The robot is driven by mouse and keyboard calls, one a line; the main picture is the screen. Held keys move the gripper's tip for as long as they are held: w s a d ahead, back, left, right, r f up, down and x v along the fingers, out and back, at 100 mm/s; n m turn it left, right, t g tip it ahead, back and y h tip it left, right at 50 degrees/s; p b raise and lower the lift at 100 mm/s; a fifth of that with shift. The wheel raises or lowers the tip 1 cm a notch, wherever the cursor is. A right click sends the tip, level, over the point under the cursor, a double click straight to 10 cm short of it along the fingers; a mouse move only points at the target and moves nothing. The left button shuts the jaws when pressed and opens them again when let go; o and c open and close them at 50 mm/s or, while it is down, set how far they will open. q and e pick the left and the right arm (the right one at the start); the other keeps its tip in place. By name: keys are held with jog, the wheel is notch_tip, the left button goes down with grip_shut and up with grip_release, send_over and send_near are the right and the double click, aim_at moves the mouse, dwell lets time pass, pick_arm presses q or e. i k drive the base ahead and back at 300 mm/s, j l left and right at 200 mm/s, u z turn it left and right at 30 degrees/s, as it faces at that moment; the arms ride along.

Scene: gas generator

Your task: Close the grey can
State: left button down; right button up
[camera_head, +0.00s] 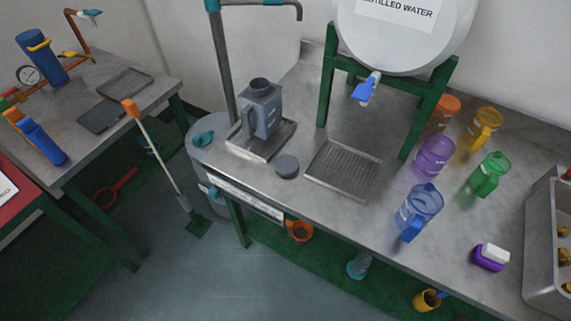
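The grey can (264,113) stands upright on a metal tray on the workbench, left of the middle. Its round neck at the top looks open, with a dark inside. A round dark grey lid (287,166) lies flat on the bench just in front of the tray, to the right of the can and apart from it. Neither of my grippers shows in the head view.
A ridged drip tray (343,171) lies right of the lid. Coloured jugs, including a blue one (418,210), stand further right. A vertical pipe (223,60) stands left of the can.

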aim_at(261, 102)
jog(key=j+z, duration=0.15)
jog(key=j, duration=0.5)
jog(key=j+z, duration=0.15)
jog(key=j, duration=0.5)
jog(key=k+j+z, duration=0.1)
jog(key=j, duration=0.55)
jog(key=j+z, duration=0.15)
jog(key=j, duration=0.5)
jog(key=k, duration=0.05)
